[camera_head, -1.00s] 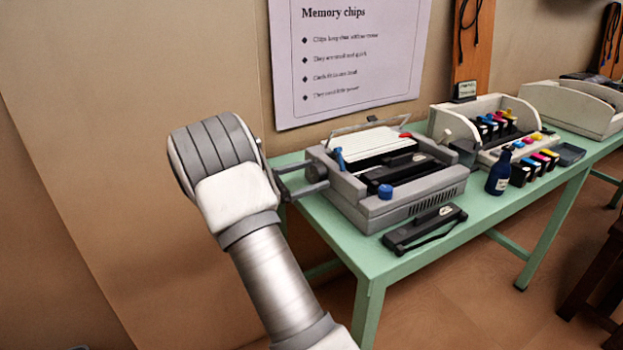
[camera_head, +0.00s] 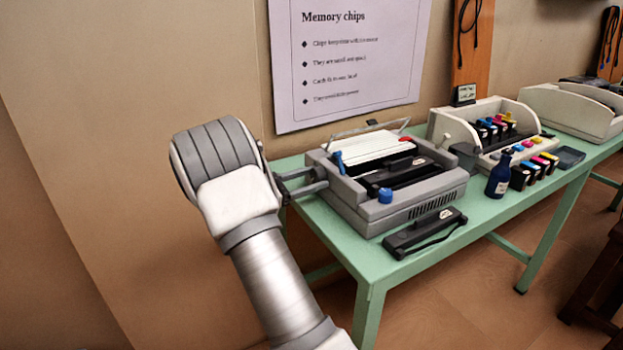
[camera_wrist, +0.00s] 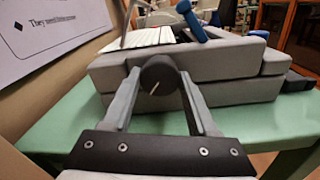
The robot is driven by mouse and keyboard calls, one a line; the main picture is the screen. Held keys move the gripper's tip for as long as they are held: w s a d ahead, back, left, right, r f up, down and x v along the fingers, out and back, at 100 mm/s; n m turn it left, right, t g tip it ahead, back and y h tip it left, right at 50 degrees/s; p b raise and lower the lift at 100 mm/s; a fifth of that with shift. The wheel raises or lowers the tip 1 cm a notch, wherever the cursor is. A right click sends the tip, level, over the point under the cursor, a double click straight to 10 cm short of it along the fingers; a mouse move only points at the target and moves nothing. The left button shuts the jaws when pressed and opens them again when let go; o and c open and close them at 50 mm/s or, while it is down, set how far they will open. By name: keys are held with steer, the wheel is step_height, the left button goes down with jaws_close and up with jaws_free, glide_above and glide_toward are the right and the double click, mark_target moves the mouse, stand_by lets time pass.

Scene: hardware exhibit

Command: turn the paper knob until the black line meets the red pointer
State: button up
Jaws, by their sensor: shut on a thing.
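In the wrist view, the dark round paper knob (camera_wrist: 157,72) faces me on the left side of the grey printer (camera_wrist: 230,88). A short pale line shows on its face. My gripper (camera_wrist: 159,79) is shut on the knob, one finger on each side. In the head view, my gripper (camera_head: 319,179) reaches the left side of the same printer (camera_head: 400,212), and the knob is hard to make out. A small red piece (camera_head: 407,139) sits by the white paper (camera_head: 378,147); I cannot tell if it is the pointer. No black line can be made out.
The printer stands on a green table (camera_head: 366,268). A black cartridge (camera_head: 425,232) lies in front of it. A dark blue bottle (camera_head: 498,178) and coloured ink cartridges stand to the right. A wall with a poster (camera_head: 345,60) is close behind.

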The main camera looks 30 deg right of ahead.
steer(key=shift+r, duration=0.1)
steer(key=n+p, duration=0.1)
steer(key=p, duration=0.2)
steer(key=shift+r+n+p, duration=0.25)
steer(key=shift+n+p, duration=0.15)
steer(key=n+p, duration=0.3)
steer(key=p, duration=0.2)
steer(key=shift+p, duration=0.3)
steer(key=n+p, duration=0.4)
steer(key=p, duration=0.1)
steer(key=shift+f+n, duration=0.1)
steer(key=shift+n, duration=0.2)
steer(key=n+p, duration=0.2)
steer(key=n, duration=0.2)
steer(key=shift+f+p, duration=0.2)
steer(key=shift+p, duration=0.2)
steer(key=o, duration=1.4)
steer(key=shift+a, duration=0.1)
